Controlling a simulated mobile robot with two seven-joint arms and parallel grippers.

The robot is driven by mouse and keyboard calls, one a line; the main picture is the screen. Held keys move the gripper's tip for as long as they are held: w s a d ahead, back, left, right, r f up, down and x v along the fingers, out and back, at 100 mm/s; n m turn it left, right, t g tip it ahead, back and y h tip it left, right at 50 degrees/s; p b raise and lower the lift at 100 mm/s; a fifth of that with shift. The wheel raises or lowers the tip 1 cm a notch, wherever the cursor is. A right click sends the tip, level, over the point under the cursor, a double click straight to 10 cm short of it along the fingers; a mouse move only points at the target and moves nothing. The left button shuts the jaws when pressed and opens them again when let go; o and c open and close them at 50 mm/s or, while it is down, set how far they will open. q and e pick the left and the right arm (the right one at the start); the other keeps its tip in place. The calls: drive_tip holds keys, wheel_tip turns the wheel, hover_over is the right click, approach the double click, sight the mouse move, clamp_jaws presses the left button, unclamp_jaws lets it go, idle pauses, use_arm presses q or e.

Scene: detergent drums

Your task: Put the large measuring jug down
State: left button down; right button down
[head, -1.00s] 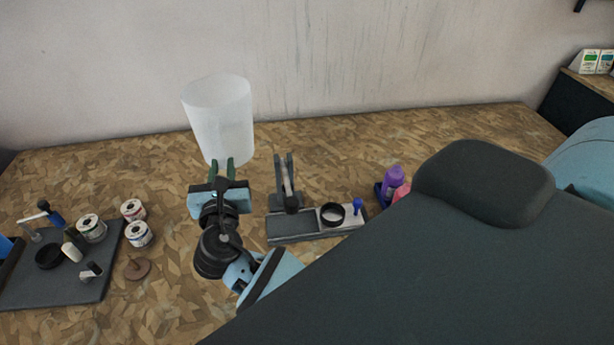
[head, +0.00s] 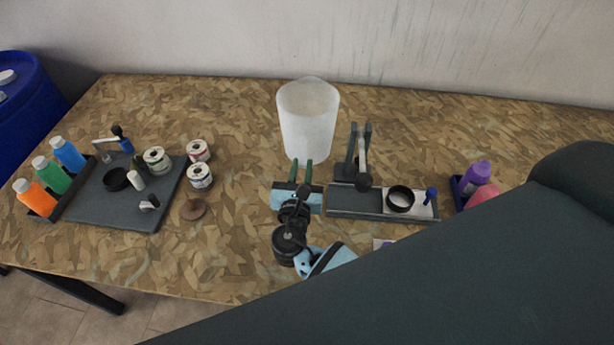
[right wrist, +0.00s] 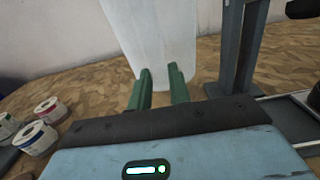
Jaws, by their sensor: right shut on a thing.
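The large measuring jug (head: 308,118) is a tall, whitish, translucent vessel, upright near the back middle of the table in the head view. My right gripper (head: 302,165) is at the jug's near side, low on its wall, and is shut on it. In the right wrist view the jug (right wrist: 153,35) rises beyond the two green fingers of the right gripper (right wrist: 159,77). The jug's base is partly hidden, and I cannot tell whether it touches the table. My left gripper is not in view.
A dark stand (head: 357,155) with a grey base and black ring (head: 400,199) is close right of the jug. Labelled tubs (head: 197,150) and a grey mat (head: 95,200) with small items lie left. A purple bottle (head: 476,176) is farther right. Table left of the jug is bare.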

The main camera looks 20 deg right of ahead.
drive_tip(key=shift+f+b, duration=0.5)
drive_tip(key=shift+f, duration=2.1)
drive_tip(key=shift+f, duration=0.2)
drive_tip(key=c, duration=1.3)
unclamp_jaws()
